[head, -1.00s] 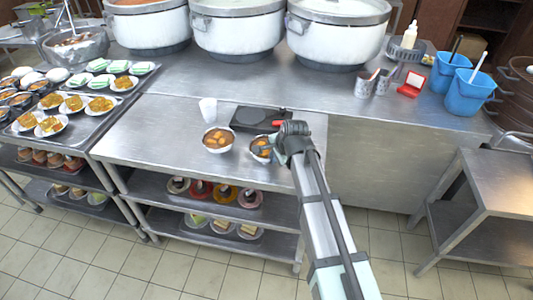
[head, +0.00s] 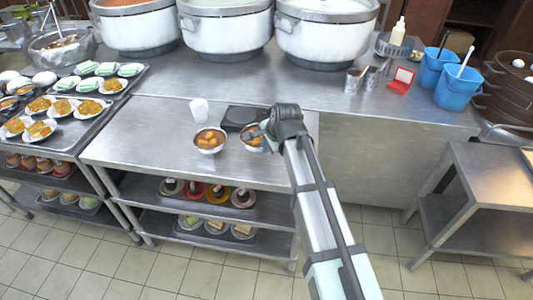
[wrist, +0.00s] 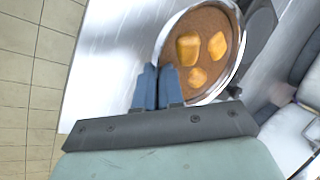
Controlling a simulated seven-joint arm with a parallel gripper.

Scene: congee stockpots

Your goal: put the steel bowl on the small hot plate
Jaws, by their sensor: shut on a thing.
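The steel bowl (head: 249,138) holds brown soup with yellow-orange chunks. It is at the front of the steel table's right part, partly hidden by my gripper (head: 266,138). In the wrist view my blue fingers (wrist: 158,88) are shut on the rim of the bowl (wrist: 238,70). The small hot plate (head: 238,116), black and flat, lies just behind the bowl, its right side hidden by my arm. Its dark round top (wrist: 260,35) shows beyond the bowl in the wrist view. I cannot tell the bowl's exact height above the table.
A second, similar bowl of food (head: 209,141) stands just left of the held one. A white cup (head: 199,110) stands left of the hot plate. Large white stockpots (head: 226,28) line the back. The table's left part is bare.

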